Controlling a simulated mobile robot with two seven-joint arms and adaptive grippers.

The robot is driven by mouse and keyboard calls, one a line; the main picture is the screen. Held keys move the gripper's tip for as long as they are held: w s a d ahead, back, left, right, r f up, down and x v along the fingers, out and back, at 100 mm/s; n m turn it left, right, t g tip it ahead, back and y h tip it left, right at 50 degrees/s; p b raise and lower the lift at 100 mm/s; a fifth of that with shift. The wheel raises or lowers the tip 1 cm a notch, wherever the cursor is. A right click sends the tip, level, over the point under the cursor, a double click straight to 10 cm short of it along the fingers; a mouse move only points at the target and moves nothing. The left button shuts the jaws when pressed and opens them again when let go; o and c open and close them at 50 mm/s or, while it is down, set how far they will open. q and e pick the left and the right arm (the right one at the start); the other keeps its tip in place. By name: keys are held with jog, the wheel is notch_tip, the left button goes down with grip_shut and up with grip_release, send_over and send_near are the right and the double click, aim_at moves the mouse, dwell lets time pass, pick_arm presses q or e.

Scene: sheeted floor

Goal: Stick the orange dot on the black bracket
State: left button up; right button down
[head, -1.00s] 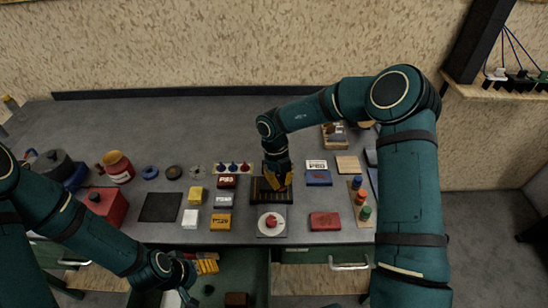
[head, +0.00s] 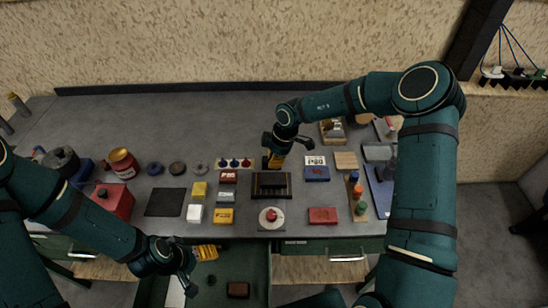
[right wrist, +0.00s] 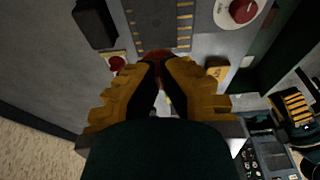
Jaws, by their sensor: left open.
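I cannot make out an orange dot in either view. A black slotted tray (head: 271,195) lies mid-bench. I cannot tell whether it is the bracket. A black block (right wrist: 95,22) also shows at the upper left of the right wrist view. My left gripper (head: 188,284) is open over the drawer at the front.
The open drawer (head: 259,265) holds yellow pieces (head: 206,252) and a brown block (head: 238,289). Around the tray stand a knob board (head: 221,164), small boxes, a white plate with a red knob (head: 271,215) and a red box (head: 323,216). The bench's back strip is clear.

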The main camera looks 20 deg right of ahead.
aim_at(272, 179)
dwell(0.5)
jog(key=shift+f+b, duration=0.85)
jog(key=shift+f, duration=2)
jog(key=shift+f, duration=0.4)
jog(key=shift+p, duration=0.55)
jog(key=shift+f, duration=0.4)
